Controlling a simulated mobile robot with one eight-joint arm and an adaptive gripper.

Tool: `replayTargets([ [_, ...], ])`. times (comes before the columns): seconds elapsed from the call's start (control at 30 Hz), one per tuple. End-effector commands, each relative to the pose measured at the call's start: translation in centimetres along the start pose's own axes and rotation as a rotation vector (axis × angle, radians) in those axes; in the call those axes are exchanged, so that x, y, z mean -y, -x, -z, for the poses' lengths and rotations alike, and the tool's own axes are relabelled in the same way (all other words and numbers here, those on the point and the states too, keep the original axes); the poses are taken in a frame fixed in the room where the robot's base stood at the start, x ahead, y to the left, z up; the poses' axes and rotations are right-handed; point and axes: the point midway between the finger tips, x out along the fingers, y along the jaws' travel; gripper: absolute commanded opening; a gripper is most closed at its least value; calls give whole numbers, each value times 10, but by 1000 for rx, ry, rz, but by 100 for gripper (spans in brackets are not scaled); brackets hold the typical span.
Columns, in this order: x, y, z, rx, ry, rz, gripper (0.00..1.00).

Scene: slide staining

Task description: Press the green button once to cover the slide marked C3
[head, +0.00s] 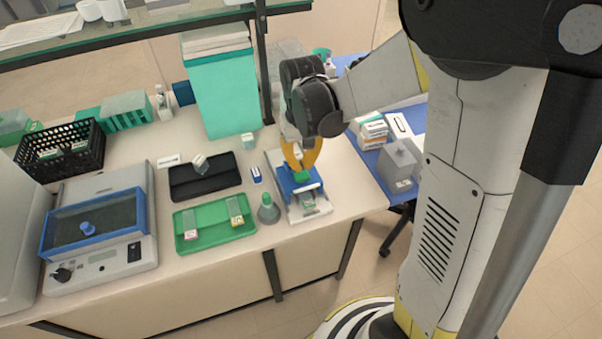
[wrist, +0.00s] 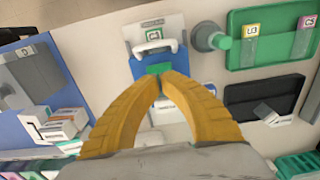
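The blue and white device (head: 312,209) stands at the right end of the bench, and its blue part also shows in the wrist view (wrist: 139,67). Its green button (head: 301,177) also shows in the wrist view (wrist: 158,68). A slide (wrist: 153,33) with a label too small to read lies at the device's white end, under a pale handle. My gripper (head: 301,165) has yellow fingers, with the tips together and empty in the wrist view (wrist: 160,82). The tips are over the button's edge; I cannot tell whether they touch it.
A green tray (head: 213,232) with two labelled slides lies to the left. A green-topped bottle (head: 268,209) stands close beside the device. A black case (head: 190,186) lies behind the tray. Boxes (head: 373,133) stand on the blue surface at right.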

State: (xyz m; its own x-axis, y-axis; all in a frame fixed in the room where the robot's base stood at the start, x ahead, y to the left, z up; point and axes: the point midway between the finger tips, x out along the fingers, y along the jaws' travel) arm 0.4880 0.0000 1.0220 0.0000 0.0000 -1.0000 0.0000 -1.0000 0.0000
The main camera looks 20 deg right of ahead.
Motion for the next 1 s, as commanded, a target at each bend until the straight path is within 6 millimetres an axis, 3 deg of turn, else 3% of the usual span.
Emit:
replayTargets([
  [1.0, 0, -6, 0, 0, 0, 0, 0],
])
